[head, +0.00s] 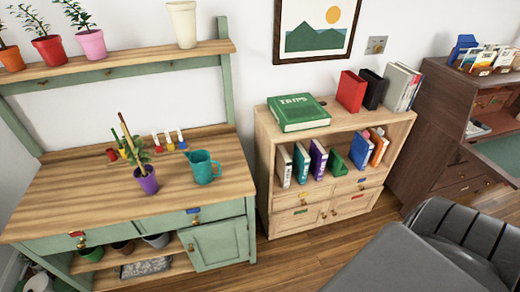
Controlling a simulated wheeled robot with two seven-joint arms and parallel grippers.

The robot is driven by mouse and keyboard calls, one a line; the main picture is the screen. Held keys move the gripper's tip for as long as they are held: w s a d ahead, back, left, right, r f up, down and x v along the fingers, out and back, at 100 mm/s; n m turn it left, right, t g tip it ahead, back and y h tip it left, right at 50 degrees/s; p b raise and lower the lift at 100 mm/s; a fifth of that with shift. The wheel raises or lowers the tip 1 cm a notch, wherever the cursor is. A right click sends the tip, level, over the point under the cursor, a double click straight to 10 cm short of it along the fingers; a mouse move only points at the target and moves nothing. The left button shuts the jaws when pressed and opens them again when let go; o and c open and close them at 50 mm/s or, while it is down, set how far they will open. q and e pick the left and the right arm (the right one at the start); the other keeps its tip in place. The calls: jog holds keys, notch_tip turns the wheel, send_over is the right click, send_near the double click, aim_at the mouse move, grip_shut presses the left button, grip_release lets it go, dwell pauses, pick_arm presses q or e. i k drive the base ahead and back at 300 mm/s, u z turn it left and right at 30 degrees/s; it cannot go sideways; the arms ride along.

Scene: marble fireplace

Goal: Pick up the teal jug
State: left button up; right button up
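The teal jug (203,168) stands upright on the wooden top of the green potting bench (75,196). Its spout points left and its handle is on the right. A purple pot (146,181) with a plant and a stick stands just left of the jug, a little apart from it. Neither of my grippers shows in the head view.
Small colored tools (169,141) stand behind the jug. A white pot (183,24) is on the upper shelf. Right of the bench is a wooden bookcase (262,150) with books. Bare floor (295,255) lies before the bookcase.

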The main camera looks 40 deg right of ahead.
aim_at(200, 161)
jog(key=z, duration=0.6)
jog(key=k, duration=1.35)
jog(key=u, duration=0.45)
jog(key=i, duration=0.5)
jog(key=u, duration=1.15)
jog(key=i, duration=1.55)
jog(key=z, duration=1.15)
jog(key=i, duration=0.5)
jog(key=z, duration=0.5)
